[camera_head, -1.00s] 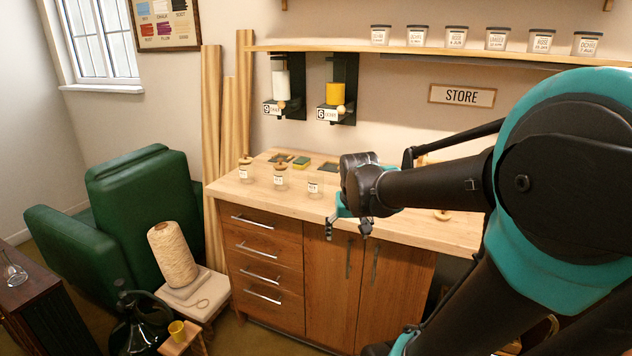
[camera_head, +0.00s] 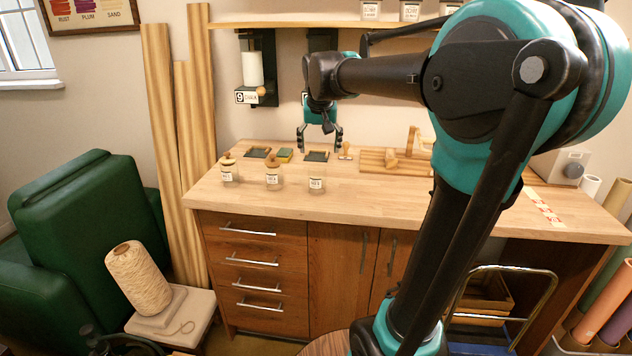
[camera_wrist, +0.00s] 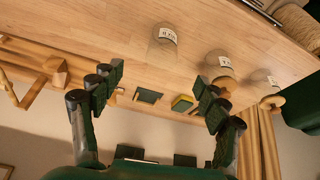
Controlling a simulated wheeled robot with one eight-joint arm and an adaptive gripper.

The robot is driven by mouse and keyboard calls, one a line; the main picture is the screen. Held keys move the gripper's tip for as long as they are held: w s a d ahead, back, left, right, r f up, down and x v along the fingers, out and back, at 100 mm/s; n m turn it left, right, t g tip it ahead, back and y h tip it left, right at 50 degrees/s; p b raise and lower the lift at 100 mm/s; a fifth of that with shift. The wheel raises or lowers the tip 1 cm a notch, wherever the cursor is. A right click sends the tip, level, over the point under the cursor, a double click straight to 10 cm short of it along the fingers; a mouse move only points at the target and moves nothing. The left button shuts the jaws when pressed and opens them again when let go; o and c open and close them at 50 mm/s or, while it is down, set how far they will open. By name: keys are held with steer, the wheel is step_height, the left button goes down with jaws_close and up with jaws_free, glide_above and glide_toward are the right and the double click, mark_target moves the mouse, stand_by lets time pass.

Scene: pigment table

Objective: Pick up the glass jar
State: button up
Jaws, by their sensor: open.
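Three small clear glass jars with white labels stand upright in a row along the front left of the wooden worktop (camera_head: 400,201). The left jar (camera_head: 228,176) and the middle jar (camera_head: 273,181) have wooden lids. The right jar (camera_head: 316,184) shows no lid; in the wrist view it is the jar (camera_wrist: 161,48) nearest the middle. My gripper (camera_head: 320,145) is open and empty, above the back of the worktop, behind and higher than the right jar. In the wrist view my gripper's fingers (camera_wrist: 158,88) are wide apart, with no jar between them.
A dark tile (camera_head: 257,152), a yellow-green sponge (camera_head: 285,155) and another dark tile (camera_head: 317,156) lie behind the jars. A wooden rack (camera_head: 385,160) stands right of them. A dispenser (camera_head: 252,70) and shelf are on the wall. The worktop's front middle is clear.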

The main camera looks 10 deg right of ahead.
mark_target(317, 176)
steer(key=shift+a+x, duration=0.15)
steer(key=shift+x, duration=3.5)
steer(key=shift+a+x, duration=0.1)
steer(key=shift+x, duration=3.6)
steer(key=shift+w, duration=0.15)
steer(key=shift+r, duration=0.1)
steer(key=shift+c, duration=0.2)
steer(key=c, duration=1.4)
step_height(317, 176, up, 20)
